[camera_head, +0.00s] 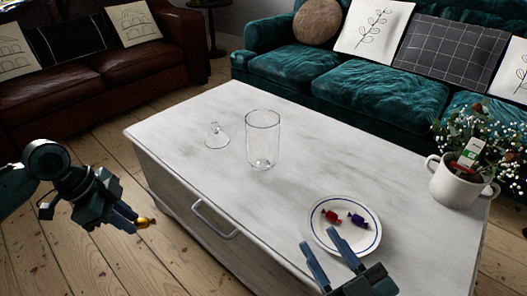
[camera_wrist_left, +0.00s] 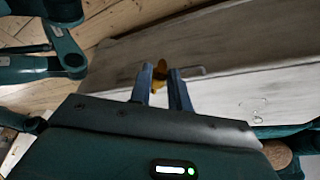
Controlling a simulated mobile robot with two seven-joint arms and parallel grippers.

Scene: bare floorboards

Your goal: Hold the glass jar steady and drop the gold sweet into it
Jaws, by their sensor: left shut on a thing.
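The clear glass jar (camera_head: 262,140) stands upright and open on the white table, and it looks empty. Its glass lid (camera_head: 216,136) lies on the table to its left. My left gripper (camera_head: 142,222) is off the table's left side, over the floor, shut on the gold sweet (camera_head: 148,223). The sweet also shows between the fingertips in the left wrist view (camera_wrist_left: 160,76). My right gripper (camera_head: 330,256) is open and empty, by the near edge of the plate and well apart from the jar.
A white plate with a blue rim (camera_head: 330,247) holds a red sweet (camera_head: 330,216) and a purple sweet (camera_head: 356,221). A white planter (camera_head: 457,184) with flowers stands at the table's right end. The white table (camera_head: 300,120) is clear around the jar. Sofas stand behind.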

